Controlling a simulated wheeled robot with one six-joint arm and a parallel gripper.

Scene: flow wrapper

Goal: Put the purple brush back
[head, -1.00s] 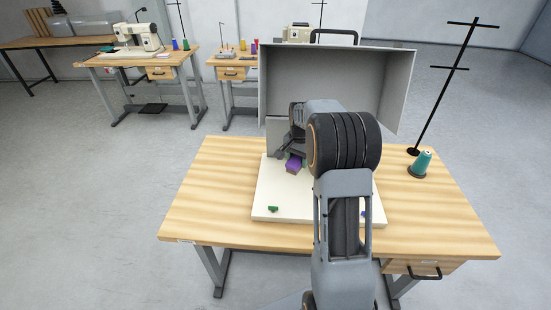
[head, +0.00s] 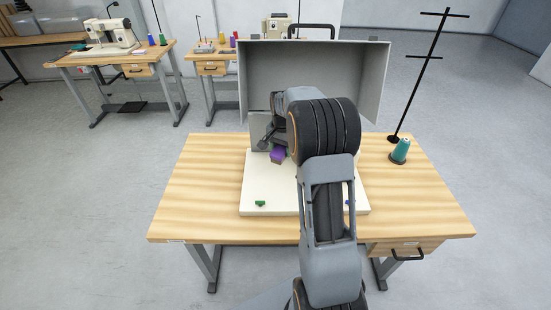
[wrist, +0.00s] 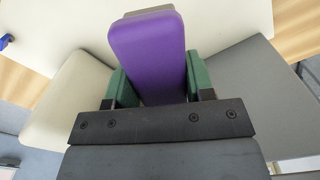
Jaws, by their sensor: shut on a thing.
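The purple brush (wrist: 148,52) is between the green-padded fingers of my gripper (wrist: 158,85) in the wrist view, and the fingers are shut on it. In the head view the purple brush (head: 278,155) shows just left of my arm, over the cream board (head: 272,193) on the table. My gripper (head: 268,140) is in front of the grey open-fronted hood, partly hidden by my arm. I cannot tell whether the brush touches the board.
A grey hood (head: 310,85) stands over the back of the wooden table (head: 195,200). A small green piece (head: 260,203) lies on the board's front left, a small blue piece (head: 349,203) at its right. A teal thread cone (head: 400,150) and black stand (head: 415,80) are at right.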

